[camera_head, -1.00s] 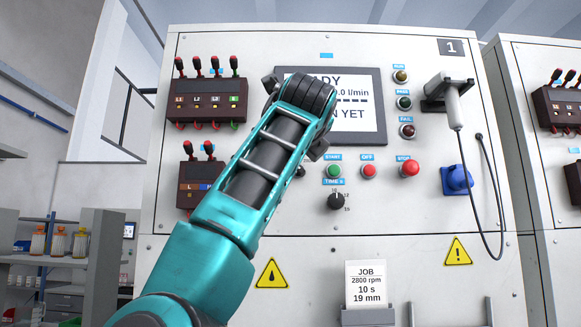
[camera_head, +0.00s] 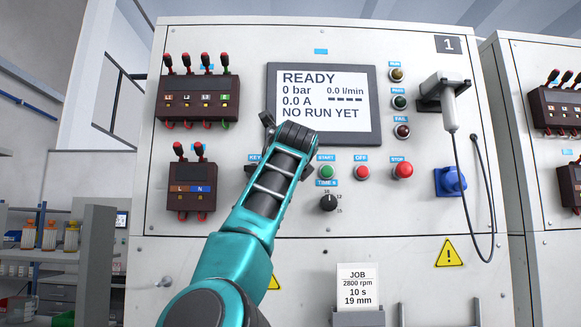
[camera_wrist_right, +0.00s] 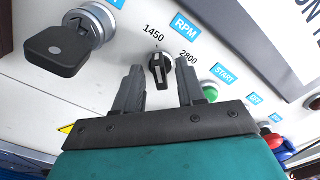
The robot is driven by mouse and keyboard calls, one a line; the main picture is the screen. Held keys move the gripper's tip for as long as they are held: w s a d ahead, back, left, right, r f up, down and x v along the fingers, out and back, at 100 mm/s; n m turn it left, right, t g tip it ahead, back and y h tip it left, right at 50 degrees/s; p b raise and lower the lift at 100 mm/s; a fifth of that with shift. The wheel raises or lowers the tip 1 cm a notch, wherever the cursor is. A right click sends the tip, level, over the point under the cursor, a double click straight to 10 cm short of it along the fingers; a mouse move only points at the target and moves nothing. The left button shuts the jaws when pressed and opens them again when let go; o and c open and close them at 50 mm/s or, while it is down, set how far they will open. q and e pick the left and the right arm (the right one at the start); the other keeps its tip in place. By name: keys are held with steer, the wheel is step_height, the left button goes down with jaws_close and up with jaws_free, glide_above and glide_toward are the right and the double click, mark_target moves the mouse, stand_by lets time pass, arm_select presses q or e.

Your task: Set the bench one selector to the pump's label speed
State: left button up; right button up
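The bench one RPM selector (camera_wrist_right: 160,70) is a black knob with a white mark, between the printed 1450 and 2800; I cannot tell surely which number it points to. My right gripper (camera_wrist_right: 161,80) is open, its two dark fingers apart on either side of the knob in the right wrist view, without clear contact. In the head view my right arm hides the selector and the fingers. The job card (camera_head: 358,272) reads 2800 rpm, 10 s, 19 mm. The pump and its label are not seen. My left gripper is not in view.
A key switch (camera_wrist_right: 70,45) sits left of the selector, the green START button (camera_wrist_right: 209,90) right. The screen (camera_head: 322,100) reads READY and NO RUN YET. The TIME knob (camera_head: 328,203), OFF (camera_head: 362,172) and STOP (camera_head: 402,170) buttons are close by.

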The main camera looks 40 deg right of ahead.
jaws_close()
steer(key=shift+m, duration=0.3)
steer(key=m, duration=1.7)
steer(key=shift+s+d+b, duration=0.1)
steer(key=shift+b, duration=0.2)
steer(key=shift+m, duration=0.3)
stand_by(0.4)
jaws_free()
